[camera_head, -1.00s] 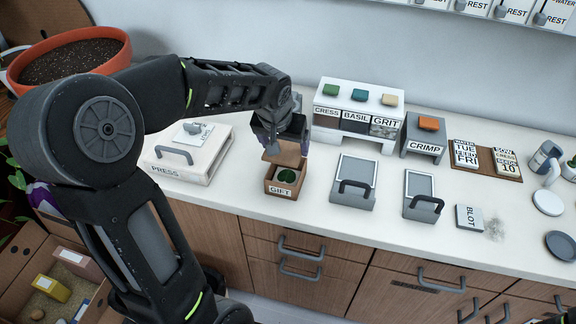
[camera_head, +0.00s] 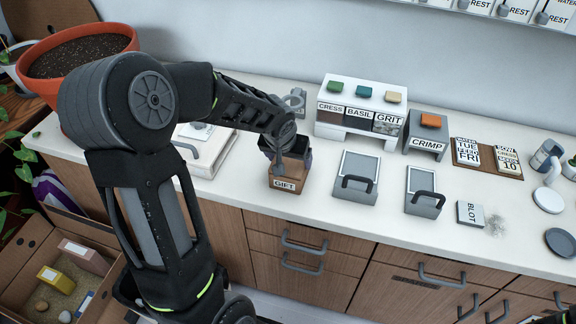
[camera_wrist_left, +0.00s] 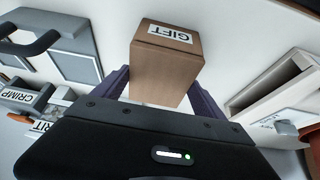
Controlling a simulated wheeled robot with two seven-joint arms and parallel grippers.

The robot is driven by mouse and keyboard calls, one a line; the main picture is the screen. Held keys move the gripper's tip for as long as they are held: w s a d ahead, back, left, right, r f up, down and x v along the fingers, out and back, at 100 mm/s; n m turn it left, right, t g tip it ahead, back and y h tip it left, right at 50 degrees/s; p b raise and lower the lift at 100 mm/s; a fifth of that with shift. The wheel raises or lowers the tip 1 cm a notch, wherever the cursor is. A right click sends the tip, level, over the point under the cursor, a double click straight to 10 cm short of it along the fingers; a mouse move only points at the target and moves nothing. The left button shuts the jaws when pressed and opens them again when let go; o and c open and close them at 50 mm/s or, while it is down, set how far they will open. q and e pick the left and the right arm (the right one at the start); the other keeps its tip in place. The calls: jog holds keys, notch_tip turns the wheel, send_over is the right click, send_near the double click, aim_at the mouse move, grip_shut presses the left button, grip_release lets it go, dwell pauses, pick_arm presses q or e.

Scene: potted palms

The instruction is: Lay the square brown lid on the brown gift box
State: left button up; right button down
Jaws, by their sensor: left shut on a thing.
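The brown gift box (camera_head: 287,188) stands on the white counter with its GIFT label facing front. My left gripper (camera_head: 287,153) is over the box, shut on the square brown lid (camera_head: 293,169). The lid is at the top of the box and hides the inside. In the left wrist view the lid (camera_wrist_left: 166,72) is between the two purple fingers, and the box's labelled front (camera_wrist_left: 168,32) shows beyond it. I cannot tell whether the lid rests fully on the rim or is slightly above it.
The white PRESS unit (camera_head: 209,160) is left of the box, behind my left arm. The dispenser with CRESS, BASIL and GRIT (camera_head: 355,112) stands behind to the right. A grey handled tray (camera_head: 353,178) is right of the box, with bare counter between.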

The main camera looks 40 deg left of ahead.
aim_at(288, 163)
pick_arm(q)
jog(key=f, duration=0.3)
jog(key=shift+s+f+g, duration=0.2)
jog(key=shift+s+g, duration=0.1)
jog(key=shift+s, duration=0.1)
jog(key=shift+c, duration=0.8)
jog(key=shift+w+f, duration=0.2)
jog(key=shift+w, duration=0.05)
jog(key=shift+c, duration=0.9)
jog(key=o, duration=1.4)
jog(key=shift+s, duration=0.1)
jog(key=shift+c, duration=0.2)
jog(key=o, duration=0.3)
jog(key=shift+w+a, duration=0.1)
jog(key=shift+w, duration=0.15)
jog(key=shift+o, duration=0.3)
jog(key=shift+r, duration=0.25)
jog(key=shift+r, duration=0.1)
jog(key=shift+r, duration=0.25)
jog(key=v, duration=1.1)
jog(key=shift+s+r, duration=0.2)
